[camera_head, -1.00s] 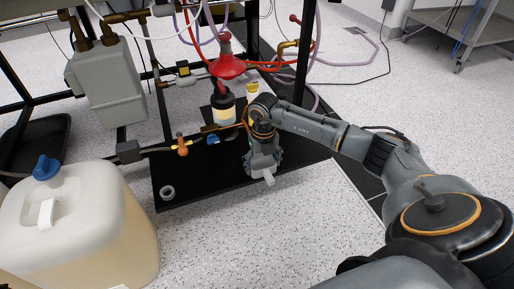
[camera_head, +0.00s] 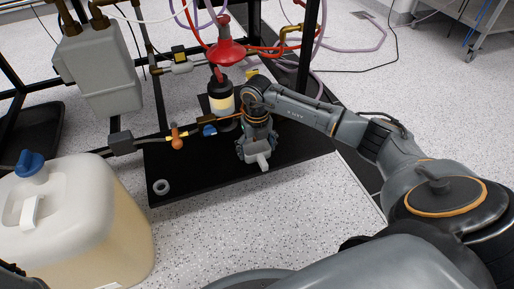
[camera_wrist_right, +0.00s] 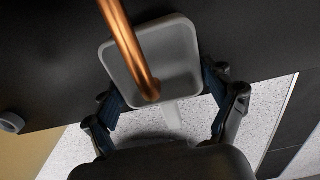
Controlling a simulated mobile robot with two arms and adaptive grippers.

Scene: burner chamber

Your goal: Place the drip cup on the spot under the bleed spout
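The drip cup is a shallow grey square cup with rounded corners (camera_wrist_right: 178,50). In the head view its pale handle (camera_head: 262,161) sticks out toward me below my right gripper (camera_head: 257,143). In the right wrist view, the blue finger pads of that gripper (camera_wrist_right: 162,98) sit against both sides of the cup. A copper tube (camera_wrist_right: 128,45), apparently the bleed spout, crosses over the cup, its lower end over the cup's inside. I cannot tell the gap between cup and base plate. The spot beneath is hidden. My left gripper is not clearly visible.
A black base plate (camera_head: 205,182) lies under the rig, with a small grey ring (camera_head: 161,186) at its left front. An orange-knobbed valve (camera_head: 177,143) and a large jerrycan (camera_head: 70,220) are left.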

